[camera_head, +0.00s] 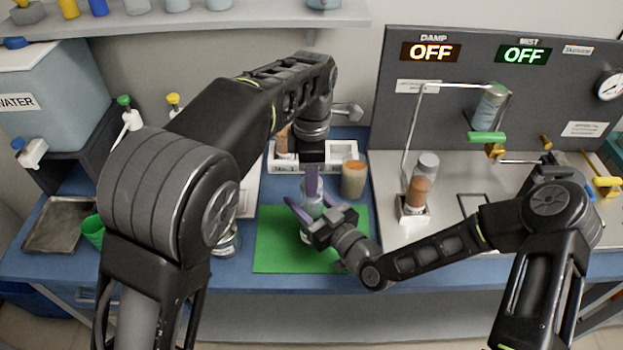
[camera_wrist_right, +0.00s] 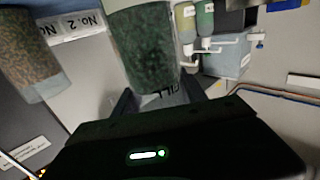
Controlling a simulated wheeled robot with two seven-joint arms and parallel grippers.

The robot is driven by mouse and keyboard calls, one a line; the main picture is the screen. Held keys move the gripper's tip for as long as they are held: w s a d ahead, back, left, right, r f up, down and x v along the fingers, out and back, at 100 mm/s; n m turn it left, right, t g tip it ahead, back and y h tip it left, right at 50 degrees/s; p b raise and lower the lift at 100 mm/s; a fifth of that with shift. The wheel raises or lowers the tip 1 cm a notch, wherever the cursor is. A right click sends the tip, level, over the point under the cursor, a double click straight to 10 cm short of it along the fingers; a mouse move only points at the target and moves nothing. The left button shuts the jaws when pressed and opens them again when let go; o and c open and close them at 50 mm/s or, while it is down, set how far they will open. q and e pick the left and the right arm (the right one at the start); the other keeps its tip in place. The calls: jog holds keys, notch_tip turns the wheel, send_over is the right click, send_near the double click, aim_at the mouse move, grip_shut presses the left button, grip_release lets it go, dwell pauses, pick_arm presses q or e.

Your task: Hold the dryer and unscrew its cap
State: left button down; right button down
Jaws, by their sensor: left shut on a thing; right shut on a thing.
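The dryer (camera_head: 312,208) is a small pale, clear vessel above the green mat, mostly hidden by both grippers. My left gripper (camera_head: 312,184) reaches down from above with purple fingers and is shut at its top end, where the cap is; the cap itself is hidden. My right gripper (camera_head: 315,213) comes in from the front right and is shut around the vessel from the side. In the right wrist view a clear cylinder with dark green grains (camera_wrist_right: 145,50) stands just beyond the dark fingers; the exact contact is hidden.
A green mat (camera_head: 275,255) lies below. A flask (camera_head: 228,240) is to the left. A metal-topped station (camera_head: 400,235) with a brown-filled tube is to the right.

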aim_at(320, 214)
pick_arm(q)
jog(key=shift+r, duration=0.25)
jog(key=shift+r, duration=1.95)
pick_arm(e)
jog(key=c, duration=0.6)
grip_release()
jog(key=shift+o, duration=0.2)
pick_arm(q)
jog(key=shift+f, duration=0.1)
notch_tip(320, 214, down, 3)
jog(key=b, duration=0.2)
jog(key=shift+r+b, duration=0.2)
jog(key=shift+b, duration=0.15)
pick_arm(e)
jog(key=v, duration=0.9)
jog(key=shift+s+d+f, duration=0.1)
jog(key=shift+s+f, duration=0.05)
pick_arm(q)
jog(key=shift+r+p, duration=0.4)
jog(key=shift+r, duration=0.05)
pick_arm(e)
jog(key=v, duration=0.2)
jog(key=shift+s+d, duration=0.2)
jog(key=shift+s, duration=0.1)
